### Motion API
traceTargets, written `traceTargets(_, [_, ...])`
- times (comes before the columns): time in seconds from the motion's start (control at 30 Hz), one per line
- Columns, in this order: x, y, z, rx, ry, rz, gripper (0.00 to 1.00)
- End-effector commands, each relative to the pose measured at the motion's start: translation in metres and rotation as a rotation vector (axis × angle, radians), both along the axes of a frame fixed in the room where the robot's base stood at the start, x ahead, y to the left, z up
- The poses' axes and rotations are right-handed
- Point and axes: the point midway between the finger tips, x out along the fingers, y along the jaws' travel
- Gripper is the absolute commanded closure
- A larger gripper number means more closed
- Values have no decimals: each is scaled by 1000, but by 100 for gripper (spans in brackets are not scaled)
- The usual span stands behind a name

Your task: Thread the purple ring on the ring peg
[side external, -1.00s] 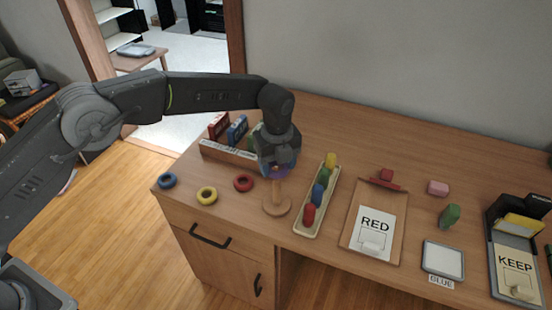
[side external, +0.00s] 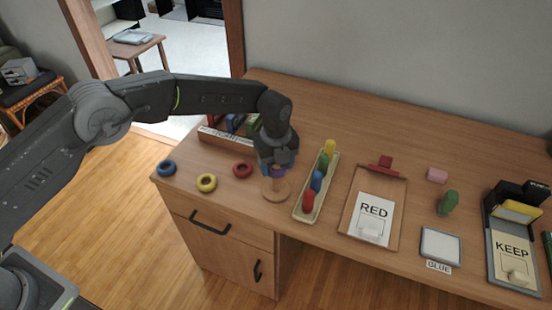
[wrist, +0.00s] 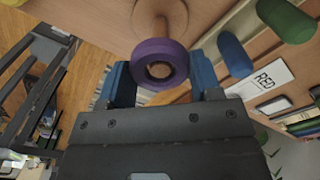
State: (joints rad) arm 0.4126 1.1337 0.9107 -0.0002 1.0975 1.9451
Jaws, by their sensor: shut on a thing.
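The purple ring (wrist: 160,65) is between the two blue fingertips of my gripper (wrist: 162,78) in the wrist view, and my gripper is shut on it. The wooden ring peg (wrist: 157,25) runs from its round base to the ring, and a brown round end shows inside the ring's hole. The ring appears to be around the upper part of the peg, above the base. In the side external view, my gripper (side external: 277,168) points down over the peg's round base (side external: 275,194). The ring is mostly hidden there, with a short piece of peg showing below.
Blue (side external: 167,168), yellow (side external: 206,183) and red (side external: 243,170) rings lie to the left. A tray (side external: 300,216) of coloured pegs stands close on the right. A book rack (side external: 225,144) is behind. A RED clipboard (side external: 352,220) lies farther right.

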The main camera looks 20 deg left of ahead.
Motion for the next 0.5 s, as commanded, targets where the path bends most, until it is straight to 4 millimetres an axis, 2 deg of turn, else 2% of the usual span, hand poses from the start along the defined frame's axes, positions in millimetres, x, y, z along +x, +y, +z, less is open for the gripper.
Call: traceTargets(0.5, [0, 0, -25, -1, -1, 0, 64])
